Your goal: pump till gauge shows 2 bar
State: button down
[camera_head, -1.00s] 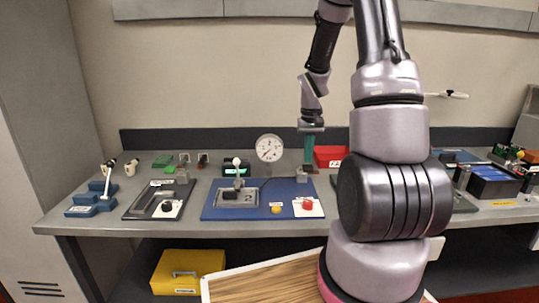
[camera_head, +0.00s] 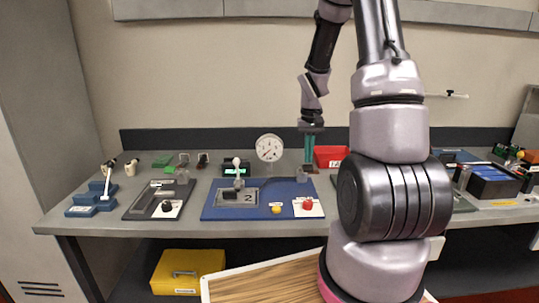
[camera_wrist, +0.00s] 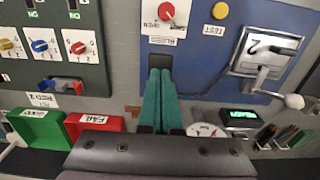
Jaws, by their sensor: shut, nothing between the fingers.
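The blue board (camera_head: 263,212) lies on the bench. On it are a metal plate marked 2 (camera_head: 249,197), with a dark block and a lever ending in a pale ball (camera_wrist: 293,101), a yellow TEST button (camera_head: 276,210) and a red knob (camera_head: 308,205) labelled SHUT and OPEN. The round white gauge (camera_head: 270,147) stands behind the board; its reading is too small to make out. In the wrist view the gauge (camera_wrist: 204,130) is partly hidden by my gripper. My gripper (camera_head: 309,172) points down with its green fingers shut and empty, above the board's back right, apart from the lever and knob.
A small box with a lit green display (camera_head: 236,172) stands behind the board, left of the gauge. A red FAIL tray (camera_wrist: 90,125) and a green tray (camera_wrist: 43,126) are nearby. A dark panel (camera_head: 140,205) lies left of the board. My arm hides part of the bench at right.

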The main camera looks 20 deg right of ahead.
aim_at(308, 168)
jog(key=shift+s+a+f, duration=0.1)
jog(key=shift+s+f, duration=0.1)
jog(key=shift+f, duration=1.5)
jog(key=shift+s+f, duration=0.15)
jog(key=shift+f, duration=1.55)
jog(key=shift+r, duration=0.1)
jog(key=shift+w+r, duration=0.15)
jog(key=shift+r, duration=1.5)
jog(key=shift+w+r, duration=0.2)
jog(key=shift+r, duration=1.45)
jog(key=shift+w+r, duration=0.15)
jog(key=shift+r, duration=1.5)
jog(key=shift+f, duration=0.1)
jog(key=shift+s+f, duration=0.15)
jog(key=shift+f, duration=1.5)
jog(key=shift+s+f, duration=0.2)
jog(key=shift+f, duration=1.4)
jog(key=shift+s+f, duration=0.15)
jog(key=shift+f, duration=1.5)
jog(key=shift+w+r, duration=0.15)
jog(key=shift+r, duration=1.5)
jog(key=shift+w+r, duration=0.2)
jog(key=shift+r, duration=1.5)
jog(key=shift+w+r, duration=0.15)
jog(key=shift+r, duration=1.5)
